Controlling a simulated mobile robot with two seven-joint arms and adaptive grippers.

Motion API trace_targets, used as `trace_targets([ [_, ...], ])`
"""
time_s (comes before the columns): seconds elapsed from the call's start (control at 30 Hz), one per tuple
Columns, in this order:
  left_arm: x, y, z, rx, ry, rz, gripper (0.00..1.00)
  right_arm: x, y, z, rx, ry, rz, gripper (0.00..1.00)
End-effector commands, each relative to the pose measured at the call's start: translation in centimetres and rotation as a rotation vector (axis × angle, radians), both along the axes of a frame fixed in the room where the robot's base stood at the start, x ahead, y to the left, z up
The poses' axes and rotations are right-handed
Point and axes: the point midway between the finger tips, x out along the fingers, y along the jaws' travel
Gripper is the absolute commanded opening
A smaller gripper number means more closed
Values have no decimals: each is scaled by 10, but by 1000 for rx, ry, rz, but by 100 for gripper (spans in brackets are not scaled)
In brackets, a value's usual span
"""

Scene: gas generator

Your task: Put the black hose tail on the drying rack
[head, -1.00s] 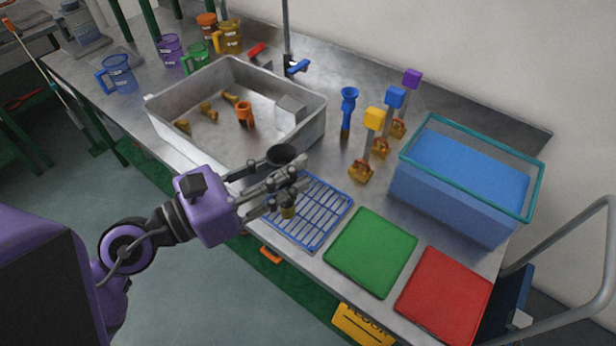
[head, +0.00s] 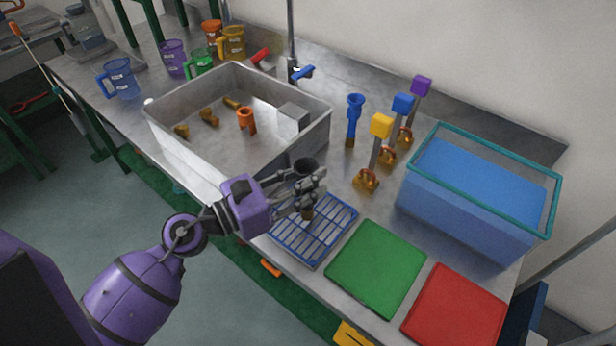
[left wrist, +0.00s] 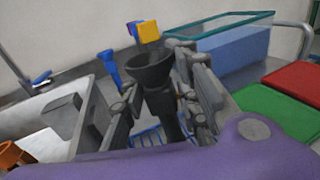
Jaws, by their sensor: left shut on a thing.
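The black hose tail (head: 305,165) has a dark funnel-like cup on top and a brass-coloured lower end (head: 307,213). My left gripper (head: 312,188) is shut on it and holds it upright over the blue wire drying rack (head: 333,241). In the left wrist view the black cup (left wrist: 150,70) stands between the fingers, with a little of the blue rack (left wrist: 150,137) below. I cannot tell whether the lower end touches the rack. My right gripper is not in view.
A metal sink (head: 190,146) with brass fittings and an orange piece (head: 246,118) is left of the rack. A green board (head: 376,266) and a red board (head: 455,308) lie right. A blue hose tail (head: 354,112) stands behind, near a blue water tank (head: 465,205).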

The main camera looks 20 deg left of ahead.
Motion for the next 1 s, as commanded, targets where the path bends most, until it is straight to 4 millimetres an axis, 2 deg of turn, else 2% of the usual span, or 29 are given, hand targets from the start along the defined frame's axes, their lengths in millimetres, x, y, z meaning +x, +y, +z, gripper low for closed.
trace_targets([
  [0.17, 0, 0, 3, 0, -4, 0, 0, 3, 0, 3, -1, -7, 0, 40],
  [0.3, 0, 0, -3, 0, -1, 0, 0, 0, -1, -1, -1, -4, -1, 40],
  [0.33, 0, 0, -2, 0, -1, 0, 31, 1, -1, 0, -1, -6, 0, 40],
  [0.47, 0, 0, -1, 0, -3, 0, 48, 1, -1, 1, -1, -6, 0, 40],
  [0.87, -1, 1, 4, 0, -3, 1, 48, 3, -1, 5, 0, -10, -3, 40],
  [1.0, -18, 15, -3, 2, 5, 2, 48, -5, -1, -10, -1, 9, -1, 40],
])
